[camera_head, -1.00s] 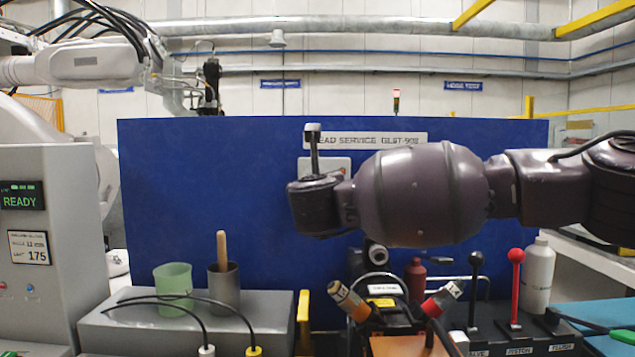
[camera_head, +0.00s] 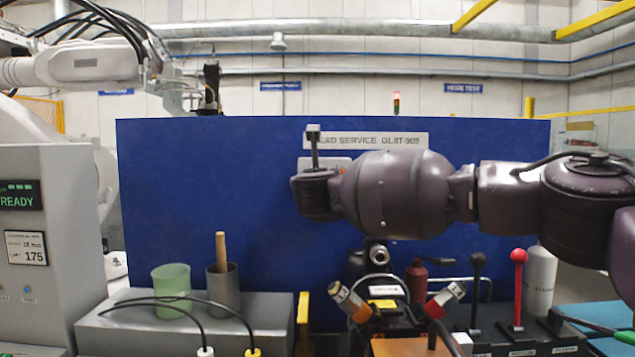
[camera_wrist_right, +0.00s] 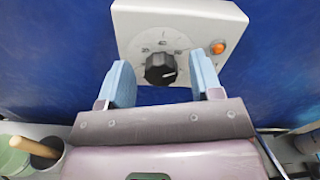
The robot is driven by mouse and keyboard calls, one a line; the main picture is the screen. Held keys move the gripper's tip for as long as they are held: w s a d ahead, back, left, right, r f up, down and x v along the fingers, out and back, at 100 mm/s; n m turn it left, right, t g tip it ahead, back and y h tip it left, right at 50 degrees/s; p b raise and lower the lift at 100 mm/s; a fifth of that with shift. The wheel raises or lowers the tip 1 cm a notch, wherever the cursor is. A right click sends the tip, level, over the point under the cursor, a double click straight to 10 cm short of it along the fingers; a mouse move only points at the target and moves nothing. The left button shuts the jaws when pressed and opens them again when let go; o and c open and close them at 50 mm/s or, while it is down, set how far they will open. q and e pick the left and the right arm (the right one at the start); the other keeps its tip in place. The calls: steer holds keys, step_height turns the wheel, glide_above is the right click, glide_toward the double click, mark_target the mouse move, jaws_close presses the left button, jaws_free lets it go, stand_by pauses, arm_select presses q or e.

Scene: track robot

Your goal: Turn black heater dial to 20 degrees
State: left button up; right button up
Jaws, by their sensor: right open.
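The black dial (camera_wrist_right: 159,69) sits on the front of a white heater box (camera_wrist_right: 182,18) in the right wrist view. A white pointer mark shows near the dial's right side; the scale figures around it are too small to read surely. My right gripper (camera_wrist_right: 160,63) is open, with one blue finger to the left of the dial and one to the right, and gaps between them and the dial. In the head view my right arm covers most of the heater box, and the gripper's fingers are hidden. My left gripper is not in view.
An orange lamp (camera_wrist_right: 218,47) sits right of the dial. The box is on a blue panel (camera_head: 200,200). Below stand a green cup (camera_head: 171,290), a grey cup with a wooden handle (camera_head: 223,291), cables, black and red levers (camera_head: 518,290) and a white bottle (camera_head: 540,280).

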steer(key=c, duration=0.9)
steer(key=shift+n, duration=0.3)
